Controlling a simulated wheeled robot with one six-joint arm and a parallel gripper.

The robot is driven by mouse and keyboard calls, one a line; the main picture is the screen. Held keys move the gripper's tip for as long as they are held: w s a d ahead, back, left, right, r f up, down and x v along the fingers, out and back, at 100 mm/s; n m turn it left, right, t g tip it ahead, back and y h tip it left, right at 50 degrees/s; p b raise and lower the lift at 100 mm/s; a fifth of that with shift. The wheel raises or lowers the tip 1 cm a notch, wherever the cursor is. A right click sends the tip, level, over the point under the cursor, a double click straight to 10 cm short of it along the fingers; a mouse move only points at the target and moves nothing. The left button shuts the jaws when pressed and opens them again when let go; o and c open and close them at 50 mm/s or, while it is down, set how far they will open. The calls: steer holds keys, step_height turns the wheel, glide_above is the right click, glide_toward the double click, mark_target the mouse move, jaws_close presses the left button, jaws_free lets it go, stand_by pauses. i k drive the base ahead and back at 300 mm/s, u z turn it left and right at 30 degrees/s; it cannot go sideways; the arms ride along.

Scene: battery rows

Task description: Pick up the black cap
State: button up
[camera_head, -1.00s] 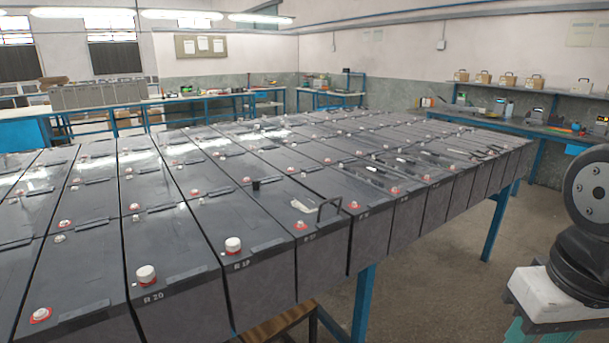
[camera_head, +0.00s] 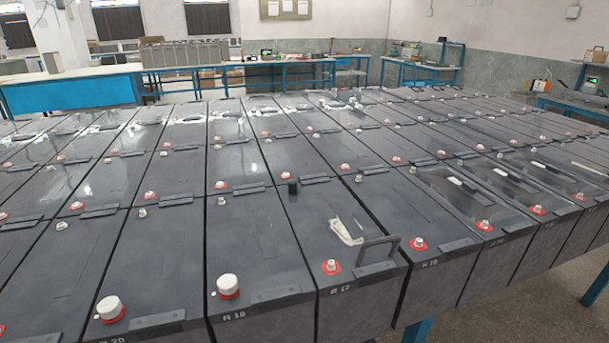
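A small black cap (camera_head: 293,187) stands on a terminal toward the back of the battery marked R 17 (camera_head: 279,225), near the middle of the head view. White caps show on two front terminals to its left: one on the battery marked R 18 (camera_head: 228,285) and one on the battery marked 20 (camera_head: 109,308). My gripper is not in the head view, so its state is hidden.
Rows of dark batteries cover the blue-legged table (camera_head: 418,331). A raised handle (camera_head: 380,246) and a pale cloth or label (camera_head: 346,231) are on R 17. Blue workbenches (camera_head: 90,92) stand behind. Floor (camera_head: 545,290) is clear at the lower right.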

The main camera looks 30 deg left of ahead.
mark_target(292, 184)
steer(key=u, duration=0.35)
steer(key=i, duration=0.6)
steer(key=u, duration=0.95)
steer(key=i, duration=0.3)
steer(key=u, duration=0.25)
